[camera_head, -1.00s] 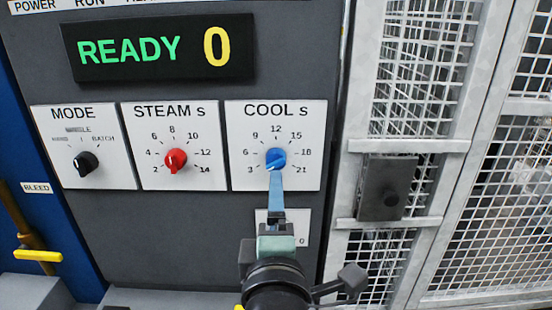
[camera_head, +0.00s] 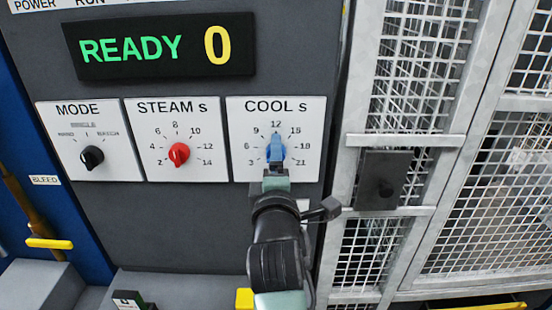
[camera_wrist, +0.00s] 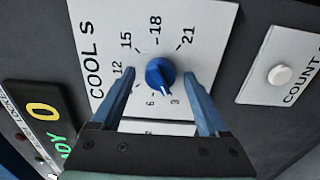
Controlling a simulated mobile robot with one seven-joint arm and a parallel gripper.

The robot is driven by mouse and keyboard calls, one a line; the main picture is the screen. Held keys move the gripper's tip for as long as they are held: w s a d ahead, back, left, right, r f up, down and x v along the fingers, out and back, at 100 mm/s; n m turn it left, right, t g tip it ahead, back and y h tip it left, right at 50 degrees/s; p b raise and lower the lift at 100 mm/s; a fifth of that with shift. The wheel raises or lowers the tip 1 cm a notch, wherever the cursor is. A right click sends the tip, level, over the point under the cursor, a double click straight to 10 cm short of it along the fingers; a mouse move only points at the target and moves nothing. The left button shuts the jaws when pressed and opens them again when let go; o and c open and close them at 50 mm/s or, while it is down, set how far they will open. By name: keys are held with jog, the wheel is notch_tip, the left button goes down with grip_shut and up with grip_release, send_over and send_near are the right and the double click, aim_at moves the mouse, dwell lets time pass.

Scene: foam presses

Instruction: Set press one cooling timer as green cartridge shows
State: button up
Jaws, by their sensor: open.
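The blue COOL s knob (camera_head: 284,153) is on the right dial of the grey press panel, partly hidden by my gripper. In the wrist view the blue knob (camera_wrist: 159,73) has a white pointer mark aimed between 3 and 6, closer to 3. My gripper (camera_head: 275,143) is open in front of the dial. In the wrist view its blue fingers (camera_wrist: 160,76) stand on either side of the knob, with gaps visible. The display (camera_head: 158,46) reads READY 0. No green cartridge is in view.
The red STEAM s knob (camera_head: 179,153) and black MODE knob (camera_head: 92,156) are to the left. A white COUNT button (camera_wrist: 280,75) shows on a neighbouring plate. A mesh fence with a dark latch box (camera_head: 384,180) stands right of the panel. A yellow handle (camera_head: 48,243) is at far left.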

grip_shut()
dwell(0.3)
jog(key=shift+m, duration=0.3)
jog(key=m+b, duration=0.4)
jog(key=m, duration=1.9)
jog(key=shift+b, duration=0.3)
dwell(0.3)
